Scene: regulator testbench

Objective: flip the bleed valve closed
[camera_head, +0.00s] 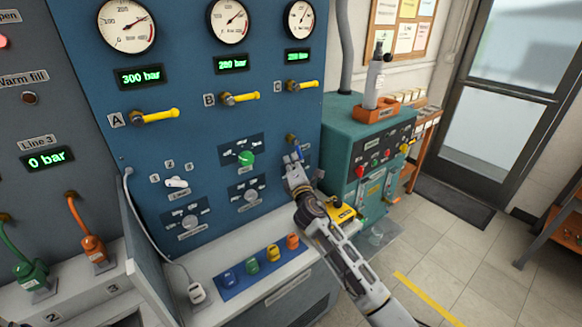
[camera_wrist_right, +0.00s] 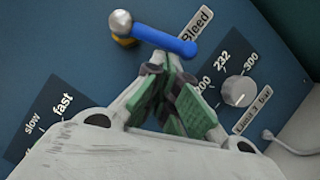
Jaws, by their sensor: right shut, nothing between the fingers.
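The bleed valve has a blue lever (camera_wrist_right: 165,40) on a silver ball-shaped pivot (camera_wrist_right: 120,22) with a brass base. The lever runs right and slightly down in the wrist view, beside the partly covered "Bleed" label (camera_wrist_right: 197,24). In the head view the valve's blue lever (camera_head: 298,153) sits low on the right of the blue panel. My right gripper (camera_head: 291,168) is in front of the panel there. In the wrist view its green-padded fingers (camera_wrist_right: 168,72) are shut and empty, tips close to the lever's underside; I cannot tell whether they touch. My left gripper is not in view.
A dial knob (camera_wrist_right: 239,91) is right of the fingers, and a slow/fast plate (camera_wrist_right: 45,118) is at left. Yellow valve handles (camera_head: 240,98) sit higher on the panel. A ledge with coloured caps (camera_head: 253,265) is below. A teal cabinet (camera_head: 345,140) stands right of the panel.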

